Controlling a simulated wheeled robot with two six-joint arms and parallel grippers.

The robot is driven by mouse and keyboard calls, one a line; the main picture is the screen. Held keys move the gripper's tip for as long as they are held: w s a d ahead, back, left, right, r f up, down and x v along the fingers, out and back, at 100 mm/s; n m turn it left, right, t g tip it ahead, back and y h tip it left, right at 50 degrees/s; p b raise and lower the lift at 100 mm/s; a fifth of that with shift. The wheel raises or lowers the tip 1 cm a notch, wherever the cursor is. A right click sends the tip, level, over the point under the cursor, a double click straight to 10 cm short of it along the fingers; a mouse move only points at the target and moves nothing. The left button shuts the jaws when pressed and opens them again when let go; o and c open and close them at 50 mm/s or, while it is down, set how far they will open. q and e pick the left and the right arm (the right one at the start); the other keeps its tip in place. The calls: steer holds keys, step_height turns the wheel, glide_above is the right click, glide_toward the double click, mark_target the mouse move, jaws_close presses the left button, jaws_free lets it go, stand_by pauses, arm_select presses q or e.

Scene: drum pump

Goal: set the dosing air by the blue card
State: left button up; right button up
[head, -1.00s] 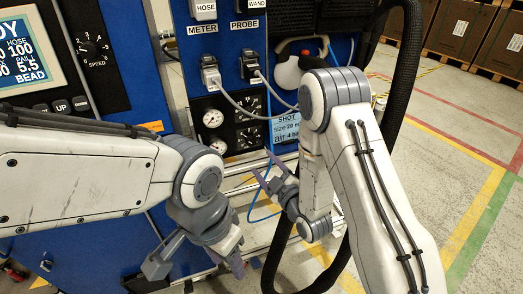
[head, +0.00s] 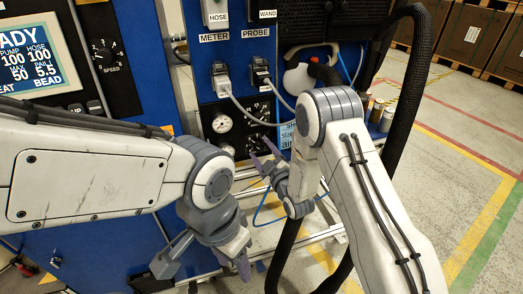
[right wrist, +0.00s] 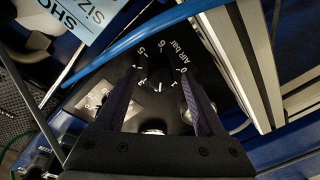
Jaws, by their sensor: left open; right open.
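The blue card (head: 286,136) hangs on the panel in the head view, mostly hidden behind my right arm; part of it shows at the top left of the right wrist view (right wrist: 78,22). The right wrist view shows the "AIR bar" scale (right wrist: 176,52), numbered 0 to 6, on a dark plate. The scale lies between the fingers of my open right gripper (right wrist: 158,90). In the head view my right gripper (head: 264,152) is in front of the lower panel. My left gripper (head: 204,262) is open and empty, low down.
A blue hose (right wrist: 135,38) crosses beside the scale in the right wrist view, and a metal rail (right wrist: 245,65) runs at its right. Round gauges (head: 222,123) sit left of the card. Grey cables (head: 240,108) and a thick black hose (head: 405,95) hang nearby.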

jaws_close()
steer(key=shift+f, duration=0.1)
steer(key=m+b, duration=0.3)
steer(key=shift+f, duration=0.2)
steer(key=m+t+b, duration=0.1)
steer(key=m+b, duration=0.3)
steer(key=m, duration=0.1)
steer(key=shift+f+m, duration=0.1)
steer(key=shift+m, duration=0.2)
steer(key=m+b, duration=0.2)
steer(key=m, duration=0.1)
steer(key=m+h+b, duration=0.1)
steer(key=m+b, duration=0.1)
steer(key=m, duration=0.1)
steer(key=shift+t, duration=0.3)
steer(key=shift+a+m+h+b, duration=0.1)
steer(key=shift+m+h+b, duration=0.2)
steer(key=shift+m+b, duration=1.35)
steer(key=shift+m+p, duration=0.4)
steer(key=shift+m, duration=0.25)
